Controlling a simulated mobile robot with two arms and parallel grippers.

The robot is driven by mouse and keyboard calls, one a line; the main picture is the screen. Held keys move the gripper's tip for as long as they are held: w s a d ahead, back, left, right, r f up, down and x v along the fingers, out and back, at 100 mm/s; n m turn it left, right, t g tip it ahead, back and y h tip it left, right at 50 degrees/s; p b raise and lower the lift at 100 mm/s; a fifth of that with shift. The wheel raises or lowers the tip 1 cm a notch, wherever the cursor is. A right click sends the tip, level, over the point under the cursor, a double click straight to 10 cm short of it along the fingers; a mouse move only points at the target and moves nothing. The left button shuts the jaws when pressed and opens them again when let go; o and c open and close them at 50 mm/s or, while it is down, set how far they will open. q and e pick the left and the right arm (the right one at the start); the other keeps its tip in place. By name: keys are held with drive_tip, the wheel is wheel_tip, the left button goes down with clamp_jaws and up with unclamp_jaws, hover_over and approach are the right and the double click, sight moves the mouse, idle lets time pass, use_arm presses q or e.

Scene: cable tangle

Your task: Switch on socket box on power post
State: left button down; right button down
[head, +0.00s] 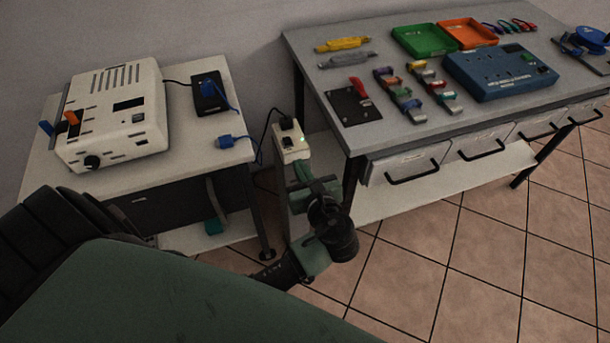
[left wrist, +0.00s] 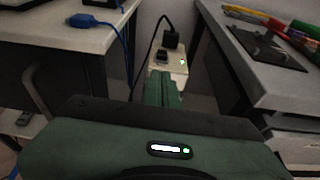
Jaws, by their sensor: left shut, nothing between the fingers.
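The white socket box (head: 290,142) sits on top of the power post between the two tables. My right gripper is not in view.
A left table (head: 210,140) holds a cream machine (head: 115,115), a black box (head: 208,93) and a blue connector (head: 228,141). The right workbench (head: 390,135) carries trays, tools and a blue panel (head: 500,72). The gap between the tables is narrow.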

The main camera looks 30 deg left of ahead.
sight(290, 142)
use_arm(q)
drive_tip(key=x, duration=0.5)
drive_tip(key=r+x, duration=0.1)
drive_tip(key=x, duration=0.1)
drive_tip(key=shift+w+a, duration=0.25)
drive_tip(key=shift+a, duration=0.05)
drive_tip(key=p, duration=0.2)
drive_tip(key=r+p, duration=0.1)
drive_tip(key=p, duration=0.1)
drive_tip(key=shift+w+a+r+g+h, duration=0.1)
drive_tip(key=shift+w+a+g+h, duration=0.1)
drive_tip(key=shift+w+g+h, duration=0.1)
drive_tip(key=shift+s+f+b, duration=0.1)
drive_tip(key=shift+f+b, duration=0.4)
drive_tip(key=shift+b, duration=0.05)
drive_tip(key=shift+r, duration=0.1)
drive_tip(key=shift+r+p, duration=0.75)
drive_tip(key=shift+p, duration=0.5)
